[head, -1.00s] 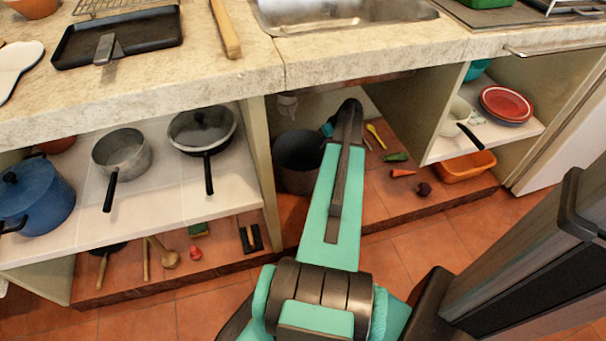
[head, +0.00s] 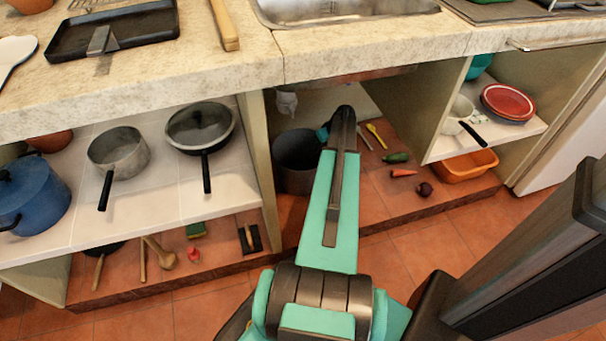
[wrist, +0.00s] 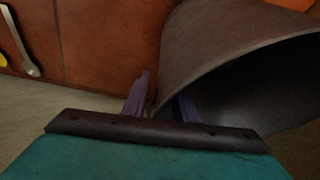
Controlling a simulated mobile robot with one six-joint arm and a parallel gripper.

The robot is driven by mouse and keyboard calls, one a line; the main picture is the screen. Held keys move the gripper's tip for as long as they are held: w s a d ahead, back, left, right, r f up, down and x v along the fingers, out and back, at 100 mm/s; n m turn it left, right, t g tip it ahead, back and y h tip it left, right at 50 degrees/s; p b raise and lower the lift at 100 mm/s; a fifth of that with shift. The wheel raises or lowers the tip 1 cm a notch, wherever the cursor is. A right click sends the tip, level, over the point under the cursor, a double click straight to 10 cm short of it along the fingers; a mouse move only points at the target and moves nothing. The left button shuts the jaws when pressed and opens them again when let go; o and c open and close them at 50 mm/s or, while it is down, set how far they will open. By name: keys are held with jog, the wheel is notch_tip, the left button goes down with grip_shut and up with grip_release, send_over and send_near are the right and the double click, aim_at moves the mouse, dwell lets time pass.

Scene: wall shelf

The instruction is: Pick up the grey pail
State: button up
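The grey pail (head: 294,163) stands on the floor of the open cupboard bay under the sink, partly hidden behind my arm. In the wrist view the pail (wrist: 225,50) fills the upper right, its open mouth facing right. My gripper (wrist: 163,90) is at its rim, with two purple fingers apart. The left finger is outside the pail wall and the right finger is on the mouth side, so the rim lies between them. A gap shows between the fingers; contact with the wall is not clear.
Cupboard panels (head: 262,165) bound the bay on the left and right. Carrot (head: 403,173), cucumber (head: 397,157) and spoons (head: 376,134) lie right of my arm. An orange tub (head: 466,165) is farther right. The countertop (head: 370,50) overhangs the bay.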

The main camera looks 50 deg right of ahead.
dwell(0.3)
grip_shut()
dwell(1.3)
